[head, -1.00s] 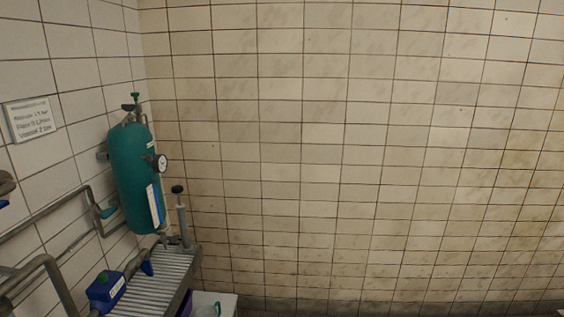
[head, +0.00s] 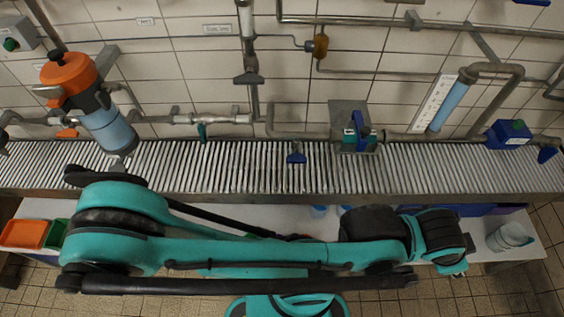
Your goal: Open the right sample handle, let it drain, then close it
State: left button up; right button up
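Several small valve handles show along the pipes above the slatted bench in the head view. A blue handle (head: 296,155) hangs over the slats near the middle. A teal handle (head: 202,132) hangs left of it, and another blue handle (head: 547,154) is at the far right. I cannot tell which is the right sample handle, or whether any is open. No flowing liquid is visible. My teal arm links stretch across the lower picture, in front of the bench. Neither gripper can be made out.
The slatted bench (head: 400,180) runs across the picture. An orange-topped filter (head: 85,95) stands at left, a teal-and-blue pump (head: 357,137) at middle right and a blue box (head: 509,134) at right. Below are an orange bin (head: 24,234) and a clear container (head: 508,237).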

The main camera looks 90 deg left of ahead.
aim_at(295, 157)
jog(key=k+u, duration=0.2)
jog(key=u, duration=0.15)
jog(key=k+j+u, duration=0.15)
jog(key=u, duration=0.2)
jog(key=k+j+u, duration=0.15)
jog(key=u, duration=1.5)
